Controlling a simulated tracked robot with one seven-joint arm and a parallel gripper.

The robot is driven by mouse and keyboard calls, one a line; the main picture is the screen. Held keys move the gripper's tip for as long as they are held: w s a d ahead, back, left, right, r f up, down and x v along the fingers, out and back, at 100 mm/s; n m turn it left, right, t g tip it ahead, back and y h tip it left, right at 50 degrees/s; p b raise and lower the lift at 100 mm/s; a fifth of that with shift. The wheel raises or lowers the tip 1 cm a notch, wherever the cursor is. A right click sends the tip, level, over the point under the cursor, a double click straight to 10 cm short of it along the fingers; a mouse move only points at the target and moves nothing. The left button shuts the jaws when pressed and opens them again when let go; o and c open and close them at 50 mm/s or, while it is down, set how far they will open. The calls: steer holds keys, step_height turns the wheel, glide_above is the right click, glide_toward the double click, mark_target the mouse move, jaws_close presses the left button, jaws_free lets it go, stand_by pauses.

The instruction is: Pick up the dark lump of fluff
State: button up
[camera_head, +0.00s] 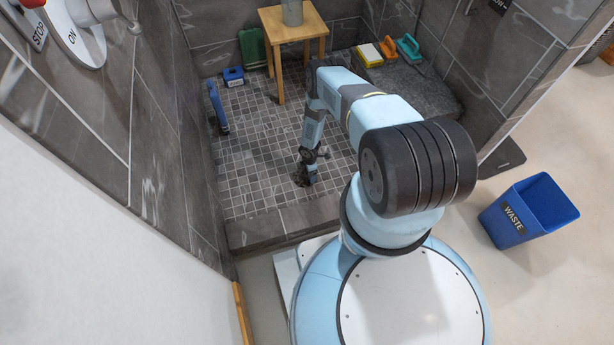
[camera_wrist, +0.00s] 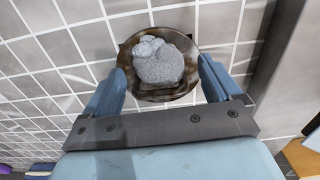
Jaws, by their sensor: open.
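The lump of fluff (camera_wrist: 160,66) looks grey and matted in the wrist view. It sits on a round, brownish drain (camera_wrist: 150,97) set in the tiled floor. My gripper (camera_wrist: 163,70) is open, with one blue finger to the left of the lump and the other to the right. The lump lies between the fingertips in the picture, and I see no firm contact. In the head view my gripper (camera_head: 306,179) is low over the shower floor near its front step, and the lump cannot be made out clearly there.
A wooden stool (camera_head: 293,24) stands at the back, with a small blue box (camera_head: 233,77) to its left. A blue upright object (camera_head: 218,108) is by the left wall. Cleaning tools (camera_head: 389,48) lie on the ledge. A blue waste bin (camera_head: 528,210) stands outside, right.

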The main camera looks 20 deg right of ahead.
steer(key=shift+f, duration=0.7)
steer(key=shift+c, duration=0.4)
steer(key=c, duration=1.1)
